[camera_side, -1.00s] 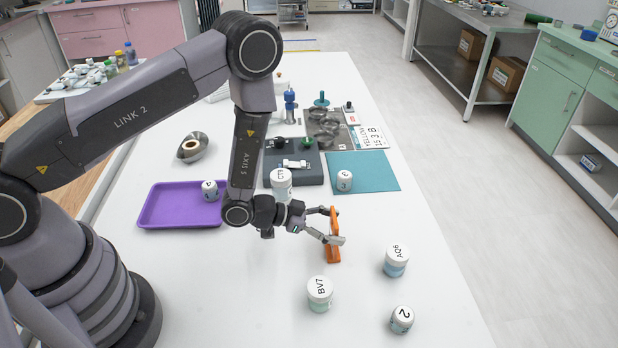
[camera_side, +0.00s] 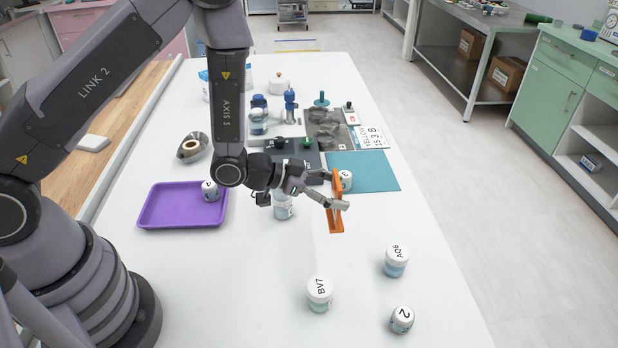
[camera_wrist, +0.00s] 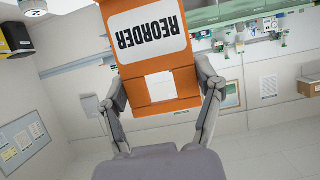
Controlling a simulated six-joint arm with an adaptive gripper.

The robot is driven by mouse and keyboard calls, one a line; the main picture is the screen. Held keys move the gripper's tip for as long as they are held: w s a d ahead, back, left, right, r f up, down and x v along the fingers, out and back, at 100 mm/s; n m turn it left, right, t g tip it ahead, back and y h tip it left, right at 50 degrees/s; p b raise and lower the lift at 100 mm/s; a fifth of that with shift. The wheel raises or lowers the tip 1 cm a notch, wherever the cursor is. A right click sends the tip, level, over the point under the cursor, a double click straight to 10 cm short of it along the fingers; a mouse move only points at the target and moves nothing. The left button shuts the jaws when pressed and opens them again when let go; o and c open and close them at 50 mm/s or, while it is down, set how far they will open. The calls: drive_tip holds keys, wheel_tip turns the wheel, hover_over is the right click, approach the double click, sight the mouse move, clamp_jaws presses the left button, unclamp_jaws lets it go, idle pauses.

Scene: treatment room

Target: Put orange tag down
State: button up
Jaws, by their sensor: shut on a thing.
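The orange tag (camera_side: 336,217) is held upright in my gripper (camera_side: 341,190), in front of the teal mat. In the wrist view the orange tag (camera_wrist: 188,98) shows a white label reading "REORDER", upside down, and a square hole. My gripper (camera_wrist: 165,95) is shut on its two sides there. In the side view the tag partly covers a white-lidded jar (camera_side: 347,179) on the teal mat (camera_side: 375,173). I cannot tell whether the tag's lower end touches the table.
Jars BV7 (camera_side: 320,293), AQ6 (camera_side: 396,261) and another jar (camera_side: 402,319) stand on the near table. A purple tray (camera_side: 165,212) holds a jar (camera_side: 210,191) at left. A jar (camera_side: 283,208) stands beneath my wrist.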

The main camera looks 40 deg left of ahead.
drive_tip(key=shift+r, duration=0.25)
